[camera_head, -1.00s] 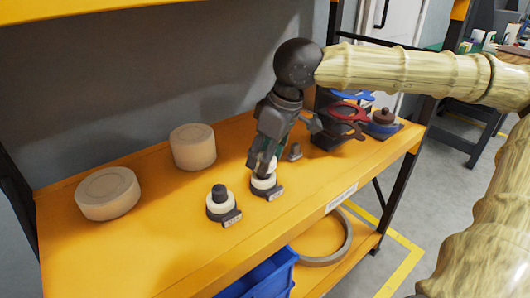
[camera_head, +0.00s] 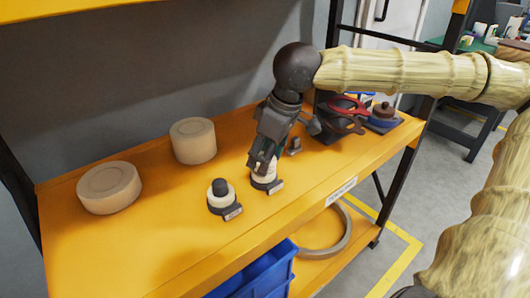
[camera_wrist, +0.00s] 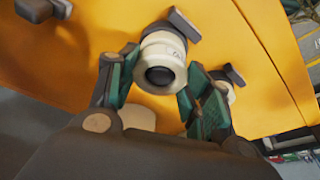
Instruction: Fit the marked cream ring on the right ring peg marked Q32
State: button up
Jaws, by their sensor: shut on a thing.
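My gripper (camera_head: 262,166) is shut on a cream ring (camera_wrist: 160,66) at the right ring peg. In the wrist view, its green-padded fingers (camera_wrist: 152,88) flank the ring, and a dark round peg end shows in the ring's hole. The ring lies over or against a wider cream part on the right peg's base; I cannot tell whether it is fully down. The right peg's tag (camera_head: 276,187) shows, but its marking is unreadable here. The left ring peg (camera_head: 220,187) stands upright with a cream ring around its lower part and a tag in front.
Two large cream cylinders (camera_head: 109,187) (camera_head: 193,141) stand at the left and back. A small grey peg (camera_head: 294,146) is just right of my gripper. Behind it are a dark stand with red parts (camera_head: 345,108) and a blue-and-brown stack (camera_head: 384,116). The shelf's front edge is close.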

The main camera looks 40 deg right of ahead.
jog(key=shift+f, duration=0.35)
jog(key=o, duration=1.1)
notch_tip(320, 180, up, 7)
jog(key=p, duration=1.1)
jog(key=shift+r, duration=0.1)
